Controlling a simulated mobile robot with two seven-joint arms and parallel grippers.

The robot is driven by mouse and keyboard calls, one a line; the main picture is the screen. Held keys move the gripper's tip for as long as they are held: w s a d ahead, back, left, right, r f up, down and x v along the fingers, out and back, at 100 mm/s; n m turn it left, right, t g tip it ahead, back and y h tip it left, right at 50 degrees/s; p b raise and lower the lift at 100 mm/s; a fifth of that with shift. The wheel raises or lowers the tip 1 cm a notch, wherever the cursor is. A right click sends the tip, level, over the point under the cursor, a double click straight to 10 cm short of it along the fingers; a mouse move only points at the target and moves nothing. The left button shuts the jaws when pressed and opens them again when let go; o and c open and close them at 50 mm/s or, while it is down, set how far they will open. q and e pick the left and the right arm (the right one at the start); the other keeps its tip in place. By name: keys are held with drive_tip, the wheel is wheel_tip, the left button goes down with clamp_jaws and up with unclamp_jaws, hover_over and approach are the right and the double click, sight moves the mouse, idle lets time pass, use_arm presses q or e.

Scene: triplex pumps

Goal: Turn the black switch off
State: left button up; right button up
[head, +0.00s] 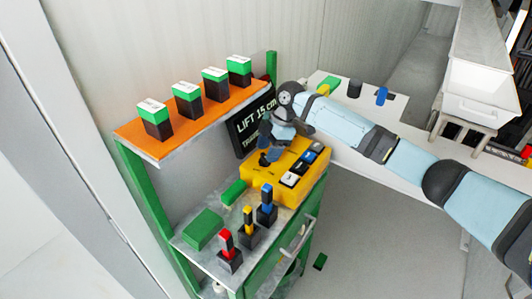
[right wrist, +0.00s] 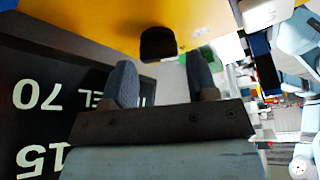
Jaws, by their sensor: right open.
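The yellow box (head: 262,184) stands on the green-framed cart. My right gripper (head: 268,154) is at the far left part of this box, and it hides that part in the head view. In the right wrist view a black switch (right wrist: 158,43) sticks out of the yellow surface (right wrist: 95,15). The two fingers of my right gripper (right wrist: 162,72) are apart, one on each side of the switch in the picture. The switch appears just beyond the fingertips, and I cannot tell whether they touch it. My left gripper is in neither view.
Red, yellow and blue levers (head: 247,230) stand in front of the box. Several green-topped black blocks (head: 187,100) stand on the orange shelf (head: 150,140). A dark sign (head: 252,118) is close behind my gripper. A white table (head: 345,145) is at the right.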

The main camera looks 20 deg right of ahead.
drive_tip(key=shift+x, duration=1.05)
